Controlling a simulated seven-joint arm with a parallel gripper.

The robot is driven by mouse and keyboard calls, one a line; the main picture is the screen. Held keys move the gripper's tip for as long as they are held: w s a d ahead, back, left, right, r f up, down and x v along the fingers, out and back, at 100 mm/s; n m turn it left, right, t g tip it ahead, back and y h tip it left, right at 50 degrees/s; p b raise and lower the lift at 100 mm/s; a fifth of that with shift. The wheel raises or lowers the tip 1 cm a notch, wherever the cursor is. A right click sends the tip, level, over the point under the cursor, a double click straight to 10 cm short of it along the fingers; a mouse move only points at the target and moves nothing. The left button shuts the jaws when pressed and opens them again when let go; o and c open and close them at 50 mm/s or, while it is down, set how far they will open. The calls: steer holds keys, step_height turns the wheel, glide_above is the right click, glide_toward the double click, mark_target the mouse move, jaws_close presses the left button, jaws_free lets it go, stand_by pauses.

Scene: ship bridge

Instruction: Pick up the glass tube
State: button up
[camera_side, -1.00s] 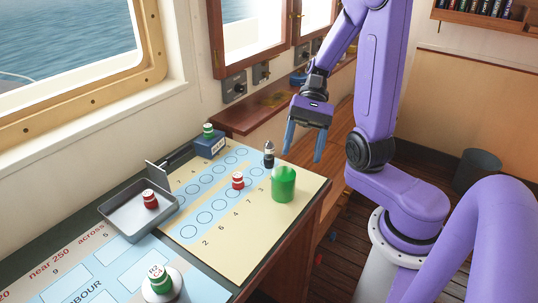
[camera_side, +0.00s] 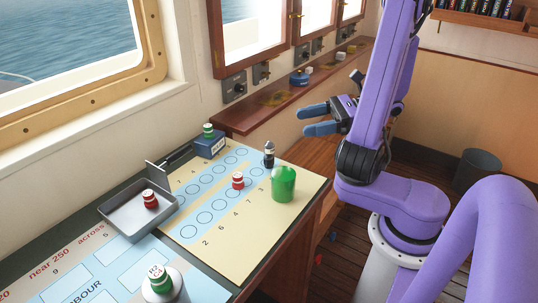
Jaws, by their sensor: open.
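I cannot make out a clear glass tube in the side view. A small upright bottle-like piece (camera_side: 269,155), dark with a pale band, stands at the far right of the cream chart sheet. A wider green cylinder (camera_side: 283,185) stands just in front of it, near the sheet's right edge. My gripper (camera_side: 309,120) is open and empty, its blue fingers pointing left. In the picture it is above and right of both pieces, in front of the brown shelf, apart from everything on the table.
A red-and-white piece (camera_side: 238,180) stands mid-sheet. A grey tray (camera_side: 120,215) holds another. A blue box (camera_side: 207,149) carries a green-and-white piece; a similar one (camera_side: 158,281) stands on a pale disc in front. Small items stand on the shelf (camera_side: 240,122) under the windows.

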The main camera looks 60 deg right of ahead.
steer(key=s+d+m+t+h, duration=0.2)
steer(key=d+m+t+h, duration=0.1)
steer(key=m+t, duration=0.1)
steer(key=m+t+h, duration=0.2)
steer(key=m+h, duration=0.1)
steer(key=h, duration=0.1)
glide_toward(270, 150)
steer(key=w, duration=0.4)
steer(key=shift+w+a+f, duration=0.1)
steer(key=shift+w+f, duration=0.15)
steer(key=shift+f, duration=0.15)
steer(key=shift+d+x, duration=0.15)
steer(key=shift+x, duration=1.4)
steer(key=shift+d+x, duration=0.15)
steer(key=shift+x, duration=1.45)
steer(key=shift+f, duration=0.1)
steer(key=c, duration=1)
